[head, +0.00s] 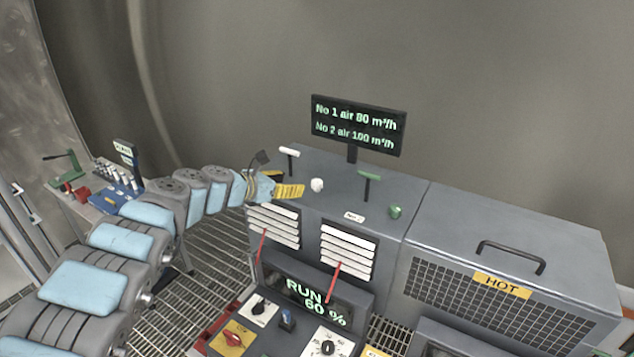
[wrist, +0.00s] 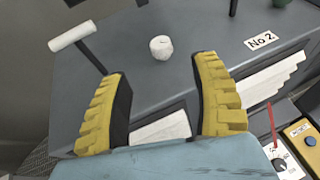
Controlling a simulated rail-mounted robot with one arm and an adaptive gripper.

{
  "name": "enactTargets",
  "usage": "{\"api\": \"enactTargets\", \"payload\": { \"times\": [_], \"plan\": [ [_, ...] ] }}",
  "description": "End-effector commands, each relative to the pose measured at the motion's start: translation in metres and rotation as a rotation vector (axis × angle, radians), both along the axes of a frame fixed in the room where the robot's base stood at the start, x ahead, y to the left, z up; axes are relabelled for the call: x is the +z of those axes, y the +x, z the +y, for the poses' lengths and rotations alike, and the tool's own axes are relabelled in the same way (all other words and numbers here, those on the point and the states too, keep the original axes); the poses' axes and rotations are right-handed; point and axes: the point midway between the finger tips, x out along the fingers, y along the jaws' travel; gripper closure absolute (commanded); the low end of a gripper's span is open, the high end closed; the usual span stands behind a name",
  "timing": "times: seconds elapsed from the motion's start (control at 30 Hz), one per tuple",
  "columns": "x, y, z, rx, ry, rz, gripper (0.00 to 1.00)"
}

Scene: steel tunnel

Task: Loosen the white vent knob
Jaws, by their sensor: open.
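The white vent knob (head: 317,185) is a small round knob on top of the grey cabinet. In the wrist view the white knob (wrist: 161,47) stands beyond my fingertips, roughly between them and apart from them. My gripper (head: 289,185) is over the left part of the cabinet top, just left of the knob in the head view. In the wrist view my gripper (wrist: 162,65) has its two yellow ribbed fingers spread wide with nothing between them.
A white T-handle (wrist: 73,35) rises near the left finger. A green T-handle (head: 369,180) and a green knob (head: 396,212) stand to the right. A display (head: 357,126) stands behind. A box marked HOT (head: 502,285) is at the right.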

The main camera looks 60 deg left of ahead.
Motion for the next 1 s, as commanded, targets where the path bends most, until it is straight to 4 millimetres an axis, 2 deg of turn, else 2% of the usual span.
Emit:
{"api": "enactTargets", "payload": {
  "times": [1.0],
  "plan": [
    [-0.022, 0.053, 0.014, 0.0, 0.0, -0.002, 0.36]
  ]
}}
